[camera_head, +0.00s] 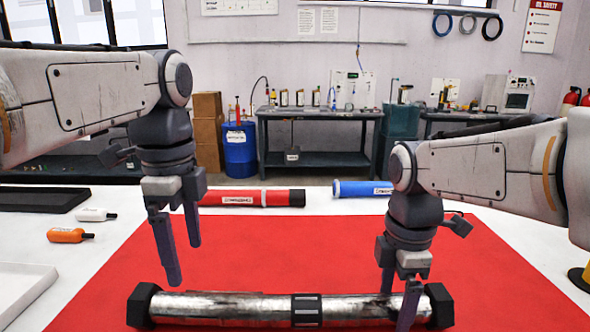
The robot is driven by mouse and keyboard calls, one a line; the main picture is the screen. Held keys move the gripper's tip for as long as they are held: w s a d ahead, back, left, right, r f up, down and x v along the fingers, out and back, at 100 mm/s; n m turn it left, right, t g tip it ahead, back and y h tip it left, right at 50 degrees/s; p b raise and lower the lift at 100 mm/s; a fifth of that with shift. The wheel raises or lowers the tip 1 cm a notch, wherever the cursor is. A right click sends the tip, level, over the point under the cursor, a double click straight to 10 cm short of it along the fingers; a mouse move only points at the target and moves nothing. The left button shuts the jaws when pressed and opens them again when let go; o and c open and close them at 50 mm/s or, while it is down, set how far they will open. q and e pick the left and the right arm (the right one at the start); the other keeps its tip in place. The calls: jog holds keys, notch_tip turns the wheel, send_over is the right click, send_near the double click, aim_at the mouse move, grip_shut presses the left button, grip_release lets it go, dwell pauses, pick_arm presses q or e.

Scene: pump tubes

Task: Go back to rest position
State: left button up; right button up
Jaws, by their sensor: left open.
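A metallic pump tube (230,308) with black end caps lies across the front of the red mat (300,245). My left gripper (181,258) is open and empty, above and behind the left part of this tube. My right gripper (397,300) is at the tube's right part, near the right end cap. One of its fingers shows behind the tube and the other in front; I cannot tell whether they press on it.
A red tube (235,197) and a blue tube (360,189) lie at the table's back. A white bottle (92,214), an orange bottle (66,235), a black tray (35,199) and a white tray (20,285) are at left. The mat's middle is clear.

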aim_at(194, 298)
notch_tip(194, 298, up, 11)
notch_tip(194, 298, down, 12)
jog(key=shift+f, duration=0.25)
pick_arm(q)
notch_tip(194, 298, down, 12)
jog(key=shift+f, duration=0.1)
pick_arm(e)
jog(key=shift+r, duration=0.15)
pick_arm(q)
notch_tip(194, 298, up, 10)
jog(key=p, duration=1)
pick_arm(e)
notch_tip(194, 298, up, 10)
jog(key=shift+a, duration=0.1)
